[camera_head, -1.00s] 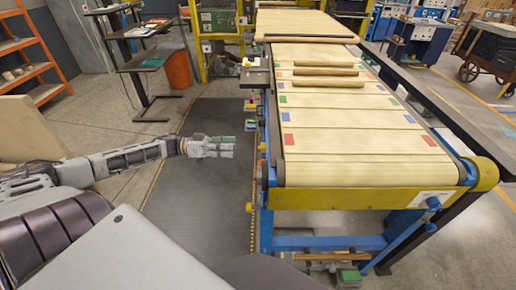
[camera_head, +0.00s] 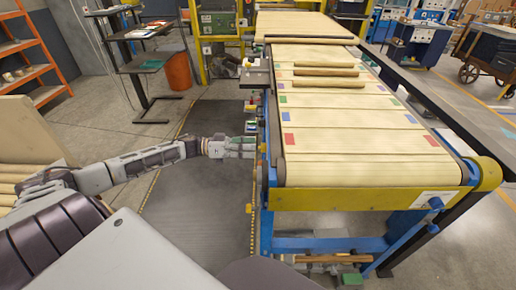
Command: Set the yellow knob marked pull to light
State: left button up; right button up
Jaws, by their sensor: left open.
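My left gripper (camera_head: 250,147) reaches in from the left, beside the near left side of the conveyor (camera_head: 345,172). It is open and its jaws point right at the conveyor's side frame, with nothing seen between them. A small yellow knob (camera_head: 249,208) stands out from the frame's left side, lower and nearer than the gripper. Another small yellow part (camera_head: 263,148) is right at the gripper's tips; I cannot tell whether they touch. No marking such as "pull" or "light" can be read. My right gripper is not in view.
Small coloured control boxes (camera_head: 251,127) sit along the conveyor's left side, just beyond the gripper. Wooden rods (camera_head: 328,73) lie across the belt. A dark floor mat (camera_head: 195,215) left of the conveyor is clear. An orange bin (camera_head: 178,70) and stand (camera_head: 150,65) are farther back.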

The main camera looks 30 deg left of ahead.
aim_at(262, 148)
pick_arm(q)
jog(key=shift+x, duration=1.75)
jog(key=c, duration=1)
